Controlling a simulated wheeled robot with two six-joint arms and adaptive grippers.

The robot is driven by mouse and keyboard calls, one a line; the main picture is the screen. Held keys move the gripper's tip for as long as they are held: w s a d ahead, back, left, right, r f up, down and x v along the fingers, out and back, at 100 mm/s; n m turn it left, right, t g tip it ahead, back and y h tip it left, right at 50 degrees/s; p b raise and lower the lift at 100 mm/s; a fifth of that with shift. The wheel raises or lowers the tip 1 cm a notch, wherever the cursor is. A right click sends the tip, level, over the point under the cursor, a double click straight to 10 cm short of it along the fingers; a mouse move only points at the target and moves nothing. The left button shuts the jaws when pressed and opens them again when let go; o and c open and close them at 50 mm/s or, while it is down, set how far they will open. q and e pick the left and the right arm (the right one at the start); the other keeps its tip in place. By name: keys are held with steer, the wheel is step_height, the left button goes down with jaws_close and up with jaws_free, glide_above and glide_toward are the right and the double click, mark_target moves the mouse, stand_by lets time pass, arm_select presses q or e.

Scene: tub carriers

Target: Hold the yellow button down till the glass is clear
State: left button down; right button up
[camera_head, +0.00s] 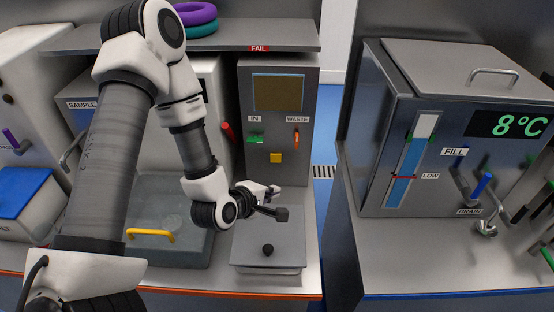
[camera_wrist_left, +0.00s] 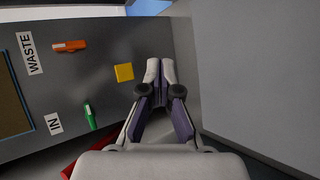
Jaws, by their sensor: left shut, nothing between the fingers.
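The yellow button (camera_head: 276,157) is a small square on the front of a grey cabinet, below the IN and WASTE labels. The glass (camera_head: 279,91) is a brownish, murky pane above them; its edge also shows in the left wrist view (camera_wrist_left: 12,95). My left gripper (camera_head: 279,202) is shut and empty, in front of the cabinet and lower in the picture than the button. In the left wrist view its fingertips (camera_wrist_left: 160,70) lie just right of the yellow button (camera_wrist_left: 124,72), with a gap in the picture. I do not see my right gripper.
A green IN lever (camera_head: 254,139) and an orange WASTE lever (camera_head: 296,138) flank the button above. A steel tank (camera_head: 384,150) reading 8°C stands right, across a gap.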

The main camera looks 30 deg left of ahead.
mark_target(280, 161)
arm_select(q)
steer(key=shift+w+a+f, duration=0.1)
steer(key=shift+w, duration=0.1)
steer(key=w+a, duration=0.1)
steer(key=w, duration=0.1)
steer(key=w+a+p, duration=0.1)
steer(key=w+a, duration=0.1)
steer(key=w, duration=0.1)
steer(key=w+a, duration=0.1)
steer(key=w, duration=0.1)
steer(key=shift+w+a+f+p, duration=0.1)
steer(key=shift+w+a+p, duration=0.15)
steer(key=shift+w+p, duration=0.15)
stand_by(1.0)
steer(key=shift+w+a, duration=0.2)
steer(key=shift+w, duration=0.2)
steer(key=shift+w+a+b, duration=0.25)
steer(key=shift+w+b, duration=0.05)
steer(key=shift+w, duration=0.1)
stand_by(2.0)
